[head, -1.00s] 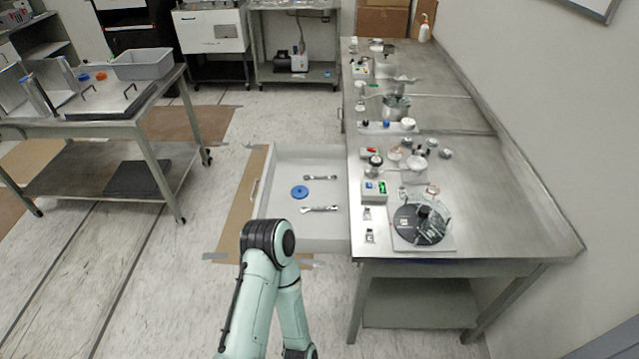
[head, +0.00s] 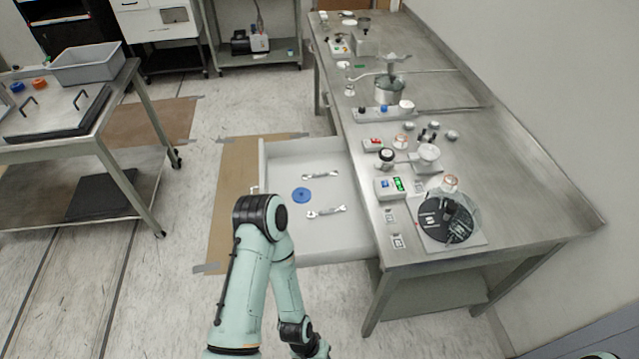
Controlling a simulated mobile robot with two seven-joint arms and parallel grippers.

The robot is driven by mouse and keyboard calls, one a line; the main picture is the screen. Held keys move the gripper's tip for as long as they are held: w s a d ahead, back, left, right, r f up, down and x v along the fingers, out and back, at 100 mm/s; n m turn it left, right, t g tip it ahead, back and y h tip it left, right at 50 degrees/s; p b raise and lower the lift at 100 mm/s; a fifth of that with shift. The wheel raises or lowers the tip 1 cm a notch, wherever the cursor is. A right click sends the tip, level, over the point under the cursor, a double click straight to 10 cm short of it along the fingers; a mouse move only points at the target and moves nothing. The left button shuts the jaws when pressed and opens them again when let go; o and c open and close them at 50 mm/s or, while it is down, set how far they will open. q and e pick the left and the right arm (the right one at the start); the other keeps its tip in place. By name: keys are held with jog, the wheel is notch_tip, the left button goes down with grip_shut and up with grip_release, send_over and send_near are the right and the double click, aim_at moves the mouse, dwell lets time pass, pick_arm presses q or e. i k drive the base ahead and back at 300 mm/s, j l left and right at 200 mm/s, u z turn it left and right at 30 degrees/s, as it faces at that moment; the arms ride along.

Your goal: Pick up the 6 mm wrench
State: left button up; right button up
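Two metal wrenches lie flat in the open white drawer (head: 350,238). One wrench (head: 320,176) is towards the back, the other wrench (head: 326,212) nearer the front. Their sizes cannot be read, so I cannot tell which is the 6 mm one. A blue round disc (head: 301,195) lies between them to the left. My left arm stands in front of the drawer, bent at the elbow with its forearm pointing down; its gripper is not clearly visible at the bottom edge. My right gripper is not in view.
The drawer sticks out left from a steel workbench (head: 520,185) carrying several small instruments and a round black device (head: 447,220). A steel cart (head: 125,95) with a grey bin (head: 88,66) stands at left. The floor between cart and drawer is free.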

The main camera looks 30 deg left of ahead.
aim_at(321, 174)
jog(key=j+z, duration=0.3)
jog(key=j, duration=0.75)
jog(key=k+j+z, duration=0.1)
jog(key=j+z, duration=0.15)
jog(key=j, duration=0.8)
jog(key=j+z, duration=0.45)
jog(key=j, duration=0.65)
jog(key=j+z, duration=0.35)
jog(key=j, duration=0.3)
jog(key=j+z, duration=0.35)
jog(key=j, duration=0.3)
jog(key=i, duration=0.05)
